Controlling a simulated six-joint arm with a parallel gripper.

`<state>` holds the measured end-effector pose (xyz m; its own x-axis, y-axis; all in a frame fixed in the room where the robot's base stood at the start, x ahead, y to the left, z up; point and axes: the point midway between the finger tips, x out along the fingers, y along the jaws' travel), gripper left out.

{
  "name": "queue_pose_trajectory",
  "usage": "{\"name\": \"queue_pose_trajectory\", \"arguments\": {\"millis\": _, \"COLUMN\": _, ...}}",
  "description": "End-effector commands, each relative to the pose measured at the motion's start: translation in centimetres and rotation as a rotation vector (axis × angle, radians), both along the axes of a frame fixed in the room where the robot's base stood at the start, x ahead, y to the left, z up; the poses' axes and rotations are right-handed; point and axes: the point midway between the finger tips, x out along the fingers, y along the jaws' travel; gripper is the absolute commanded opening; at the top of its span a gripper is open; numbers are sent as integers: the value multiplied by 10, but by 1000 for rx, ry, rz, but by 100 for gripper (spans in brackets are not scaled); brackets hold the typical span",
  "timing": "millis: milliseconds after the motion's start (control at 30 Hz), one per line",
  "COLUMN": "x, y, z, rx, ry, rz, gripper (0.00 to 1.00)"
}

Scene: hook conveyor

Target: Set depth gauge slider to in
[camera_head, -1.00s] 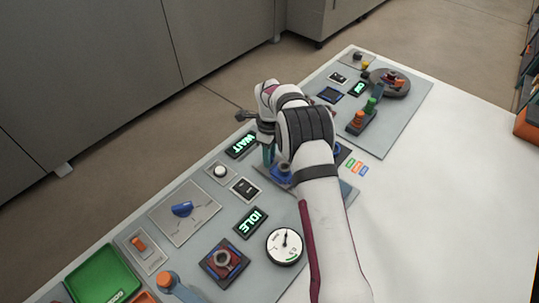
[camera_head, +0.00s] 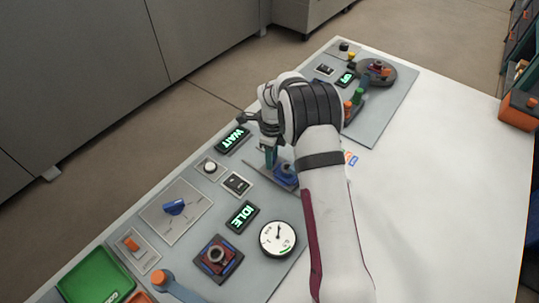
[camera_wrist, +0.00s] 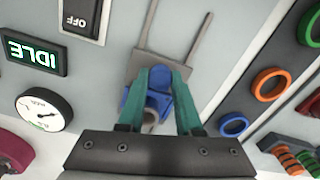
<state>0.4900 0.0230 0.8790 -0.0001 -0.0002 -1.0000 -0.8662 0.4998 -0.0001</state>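A blue slider-like block (camera_wrist: 158,103) sits by a frame with two grey rails (camera_wrist: 143,64) in the wrist view. I take it for the depth gauge slider, but no label is readable. It also shows in the head view (camera_head: 287,173), partly behind my arm. My gripper (camera_wrist: 160,76) reaches over the block with its two teal fingers apart. Blue shows between the fingers and left of the left one. Whether either finger touches the block cannot be told. One teal finger shows in the head view, just left of the block.
A white dial (camera_head: 278,238), an IDLE display (camera_head: 243,217), a WAIT display (camera_head: 233,139) and a blue knob (camera_head: 175,207) are nearby. Orange and blue rings (camera_wrist: 268,84) stand right of the rails. The white table (camera_head: 440,190) to the right is clear.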

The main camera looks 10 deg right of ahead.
Motion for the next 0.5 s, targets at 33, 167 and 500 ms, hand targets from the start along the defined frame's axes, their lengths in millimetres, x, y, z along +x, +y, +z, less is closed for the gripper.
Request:
{"name": "queue_pose_trajectory", "arguments": {"millis": 33, "x": 1, "y": 0, "z": 0, "rx": 0, "ry": -1, "rz": 0, "gripper": 41}}
{"name": "queue_pose_trajectory", "arguments": {"millis": 167, "x": 0, "y": 0, "z": 0, "rx": 0, "ry": -1, "rz": 0, "gripper": 64}}
{"name": "queue_pose_trajectory", "arguments": {"millis": 500, "x": 1, "y": 0, "z": 4, "rx": 0, "ry": -1, "rz": 0, "gripper": 64}}
